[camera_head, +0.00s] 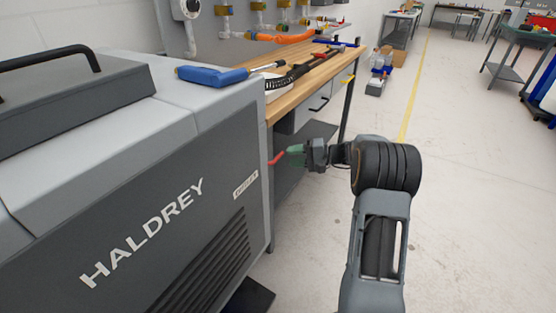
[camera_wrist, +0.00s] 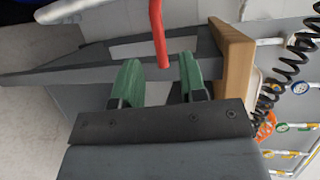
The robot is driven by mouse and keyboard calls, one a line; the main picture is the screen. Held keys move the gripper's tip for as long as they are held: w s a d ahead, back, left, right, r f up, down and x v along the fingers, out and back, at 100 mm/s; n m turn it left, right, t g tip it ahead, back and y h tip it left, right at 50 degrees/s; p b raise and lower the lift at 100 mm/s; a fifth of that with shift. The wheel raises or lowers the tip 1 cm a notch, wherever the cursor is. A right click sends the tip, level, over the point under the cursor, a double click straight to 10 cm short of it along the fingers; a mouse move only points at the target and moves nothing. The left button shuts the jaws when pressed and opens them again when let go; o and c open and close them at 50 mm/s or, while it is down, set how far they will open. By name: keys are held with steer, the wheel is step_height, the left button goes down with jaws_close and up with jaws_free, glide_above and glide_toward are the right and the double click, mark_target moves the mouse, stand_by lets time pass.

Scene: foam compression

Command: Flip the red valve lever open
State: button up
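The red valve lever (camera_head: 277,159) sticks out from the right side of the grey machine in the head view. In the wrist view the red lever (camera_wrist: 157,32) comes down from the top edge, and its free end lies at the gap between the fingertips. The valve body is hidden behind the machine's edge. My gripper (camera_head: 292,152) is close to the lever's end, on its right. In the wrist view my gripper's green fingers (camera_wrist: 160,68) are apart with a clear gap between them. I cannot tell whether either finger touches the lever.
The large grey machine (camera_head: 190,130) fills the left. A wooden workbench (camera_head: 310,82) stands behind the lever, with a blue-handled tool (camera_head: 212,76) on the machine's top near it. A coiled black hose (camera_wrist: 268,98) hangs beyond the bench. The floor (camera_head: 460,200) at right is clear.

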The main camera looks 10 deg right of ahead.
mark_target(280, 157)
steer(key=shift+x, duration=2.95)
jaws_close()
